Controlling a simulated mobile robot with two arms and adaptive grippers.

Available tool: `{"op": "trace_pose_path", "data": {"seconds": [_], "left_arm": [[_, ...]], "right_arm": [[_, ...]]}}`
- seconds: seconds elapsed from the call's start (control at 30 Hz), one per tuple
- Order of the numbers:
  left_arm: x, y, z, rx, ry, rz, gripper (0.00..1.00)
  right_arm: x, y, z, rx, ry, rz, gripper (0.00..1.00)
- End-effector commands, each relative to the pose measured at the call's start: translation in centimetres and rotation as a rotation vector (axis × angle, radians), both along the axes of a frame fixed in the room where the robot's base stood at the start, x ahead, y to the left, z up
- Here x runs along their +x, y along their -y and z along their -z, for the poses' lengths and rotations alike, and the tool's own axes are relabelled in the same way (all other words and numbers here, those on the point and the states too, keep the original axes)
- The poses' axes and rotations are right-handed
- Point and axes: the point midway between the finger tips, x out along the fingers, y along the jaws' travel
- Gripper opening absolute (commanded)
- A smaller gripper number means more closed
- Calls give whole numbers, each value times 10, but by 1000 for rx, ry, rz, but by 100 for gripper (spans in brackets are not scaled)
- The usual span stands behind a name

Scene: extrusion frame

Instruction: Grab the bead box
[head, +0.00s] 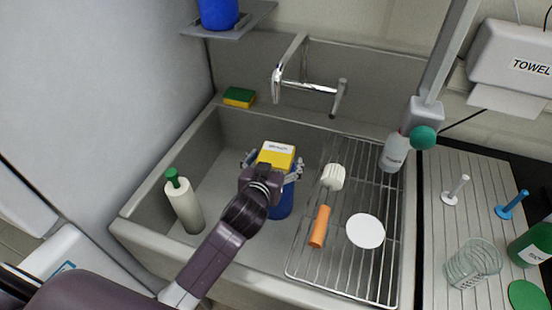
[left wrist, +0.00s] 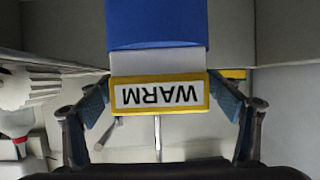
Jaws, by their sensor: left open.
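No thing in view is clearly marked as a bead box. A yellow block with a white label (head: 277,152) stands in the sink, with a blue part (head: 284,202) below it; that label is too small to read. My left gripper (head: 272,166) is open, its fingers on either side of this yellow and blue thing. In the left wrist view, a yellow-edged label reading WARM (left wrist: 158,96), upside down, sits between the open fingers, with gaps at both sides. A white band and a blue part (left wrist: 157,22) adjoin it. My right gripper is not in view.
A white bottle with a green cap (head: 184,202) stands left in the sink. A wire rack (head: 345,262) at right carries a white brush (head: 333,177), its orange handle (head: 320,226) and a white disc (head: 365,231). A tap (head: 308,87) and sponge (head: 239,97) are behind.

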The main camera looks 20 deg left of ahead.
Motion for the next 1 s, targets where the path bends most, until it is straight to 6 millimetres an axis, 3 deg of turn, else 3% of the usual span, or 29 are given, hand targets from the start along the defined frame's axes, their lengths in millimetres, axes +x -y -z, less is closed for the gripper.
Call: {"op": "trace_pose_path", "data": {"seconds": [0.27,0.7,1.0], "left_arm": [[2,0,1,0,-1,0,83],[2,0,1,0,-1,0,34],[2,0,-5,-2,4,0,33]], "right_arm": [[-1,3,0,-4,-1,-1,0],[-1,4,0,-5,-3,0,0],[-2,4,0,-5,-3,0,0]]}}
